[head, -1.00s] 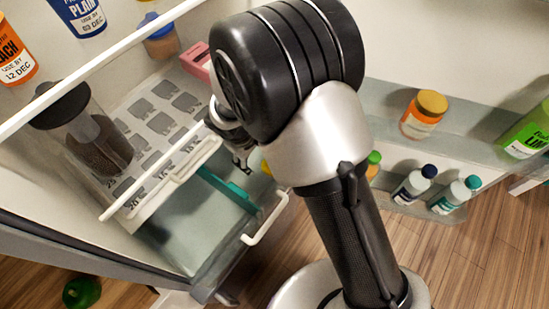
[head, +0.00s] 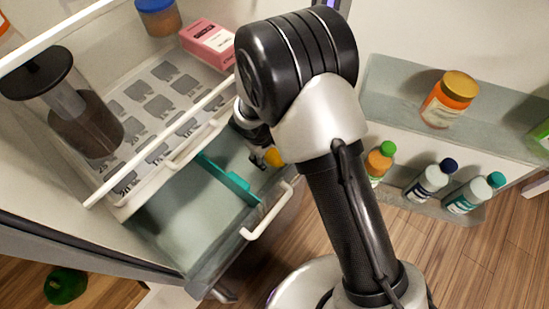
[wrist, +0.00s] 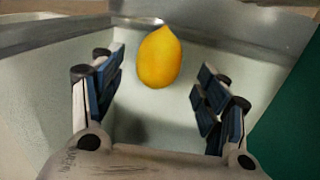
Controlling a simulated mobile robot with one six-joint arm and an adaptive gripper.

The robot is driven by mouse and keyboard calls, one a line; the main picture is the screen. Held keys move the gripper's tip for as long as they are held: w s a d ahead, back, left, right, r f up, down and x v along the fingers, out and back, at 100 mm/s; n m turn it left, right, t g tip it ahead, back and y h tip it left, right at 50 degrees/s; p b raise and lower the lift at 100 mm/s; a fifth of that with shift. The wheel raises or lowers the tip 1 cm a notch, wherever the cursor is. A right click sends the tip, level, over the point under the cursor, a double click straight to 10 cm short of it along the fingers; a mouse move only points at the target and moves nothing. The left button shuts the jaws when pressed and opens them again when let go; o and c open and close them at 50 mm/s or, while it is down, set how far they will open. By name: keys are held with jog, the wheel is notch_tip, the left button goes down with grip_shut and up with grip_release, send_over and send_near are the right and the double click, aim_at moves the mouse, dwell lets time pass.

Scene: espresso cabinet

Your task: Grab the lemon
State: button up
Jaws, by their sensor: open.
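The yellow lemon (wrist: 160,57) lies in the open lower drawer (head: 190,238), near a drawer wall in the wrist view. In the head view the lemon (head: 274,157) shows only partly, beside my gripper and arm. My gripper (wrist: 158,88) is open and empty, with its blue-padded fingers on either side of the view. The lemon is ahead of the fingertips, roughly centred between them, and seems apart from both. In the head view my arm hides most of the gripper.
A teal divider (head: 230,182) stands in the drawer beside the lemon's section. A white handle (head: 268,214) runs along the drawer front. A shelf with a dark-lidded jar (head: 88,125) and a pink box (head: 208,43) sits above. Door shelves hold bottles (head: 428,178).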

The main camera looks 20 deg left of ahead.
aim_at(272, 154)
jog(key=x, duration=0.3)
jog(key=shift+w+b, duration=0.1)
jog(key=shift+b, duration=0.3)
jog(key=shift+c, duration=0.2)
jog(key=c, duration=1.1)
jog(key=shift+r, duration=0.1)
jog(key=shift+c, duration=0.2)
